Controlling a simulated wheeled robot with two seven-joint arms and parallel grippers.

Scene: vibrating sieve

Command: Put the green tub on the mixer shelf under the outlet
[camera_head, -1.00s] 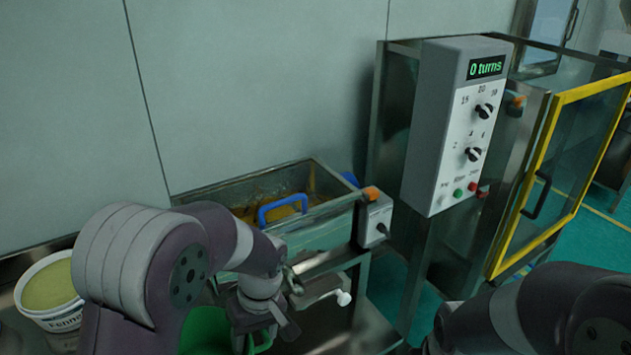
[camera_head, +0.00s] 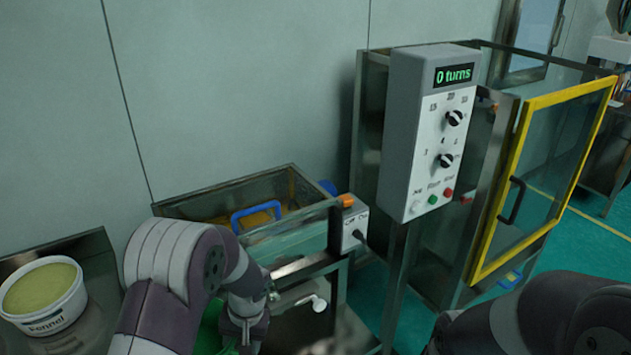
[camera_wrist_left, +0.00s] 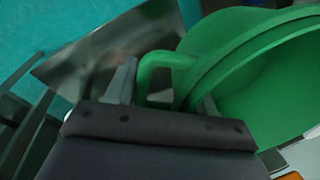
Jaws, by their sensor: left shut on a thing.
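The green tub (camera_wrist_left: 235,60) fills the upper right of the left wrist view, its open mouth and rim tilted in the picture. My left gripper (camera_wrist_left: 168,85) is shut on the tub's loop handle (camera_wrist_left: 160,62). In the head view only a green sliver of the tub (camera_head: 210,325) shows behind my left arm; the fingertips are hidden there. The mixer trough (camera_head: 290,240) has clear walls and a blue handle (camera_head: 256,212). A pale outlet knob (camera_head: 317,302) sits low on its front. The shelf below is mostly cut off or hidden. My right gripper is out of view.
A white tub labelled Fennel (camera_head: 42,300) stands on a metal bench (camera_head: 92,250) at the left. A grey control box (camera_head: 430,130) reading 0 turns stands right of the trough, beside a yellow-framed glass door (camera_head: 545,180). My right arm is at the lower right.

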